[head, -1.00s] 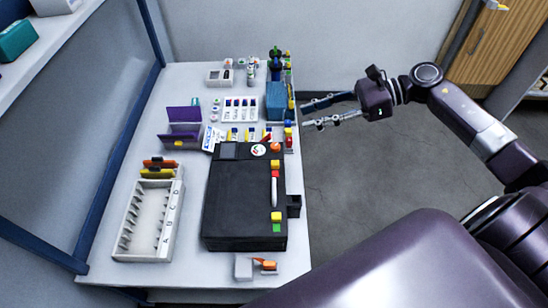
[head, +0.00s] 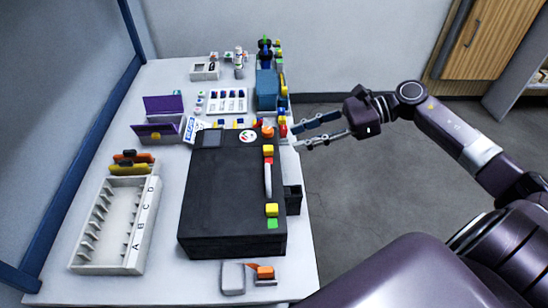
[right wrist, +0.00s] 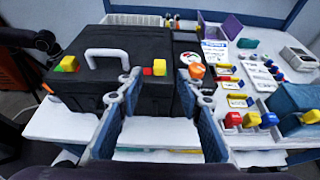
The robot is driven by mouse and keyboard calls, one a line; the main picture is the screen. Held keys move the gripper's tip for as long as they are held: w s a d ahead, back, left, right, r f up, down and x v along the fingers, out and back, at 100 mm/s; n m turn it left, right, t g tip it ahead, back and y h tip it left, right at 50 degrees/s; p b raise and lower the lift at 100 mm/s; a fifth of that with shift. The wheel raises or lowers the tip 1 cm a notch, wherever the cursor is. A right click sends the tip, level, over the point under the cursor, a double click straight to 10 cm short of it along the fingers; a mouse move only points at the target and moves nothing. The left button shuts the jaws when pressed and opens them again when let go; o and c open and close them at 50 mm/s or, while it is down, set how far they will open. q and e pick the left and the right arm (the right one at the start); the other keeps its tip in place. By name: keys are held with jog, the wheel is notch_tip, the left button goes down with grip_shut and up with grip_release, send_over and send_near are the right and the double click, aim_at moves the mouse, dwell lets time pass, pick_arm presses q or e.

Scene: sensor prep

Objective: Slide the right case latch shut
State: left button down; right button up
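The black case (head: 225,190) lies on the white table, with a pale handle (head: 268,180) on its right side. The far latch has a yellow slider (head: 268,150) with red showing beside it. It is the right one in the right wrist view (right wrist: 159,67). The near latch has a yellow slider (head: 272,210) with green beside it; it is on the left in the right wrist view (right wrist: 68,63). My right gripper (head: 298,138) is open and empty, just right of the case's far end. In the right wrist view its fingers (right wrist: 160,80) spread before the right latch, apparently not touching it. My left gripper is not in view.
A white lettered rack (head: 115,225) stands left of the case. A purple open box (head: 160,125), label cards and a blue block (head: 267,90) lie beyond it. A grey and orange part (head: 235,278) sits at the near edge. Open floor is to the right.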

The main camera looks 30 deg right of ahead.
aim_at(271, 148)
jog(key=shift+x, duration=3.95)
jog(key=shift+f, duration=0.1)
jog(key=shift+c, duration=0.6)
grip_shut()
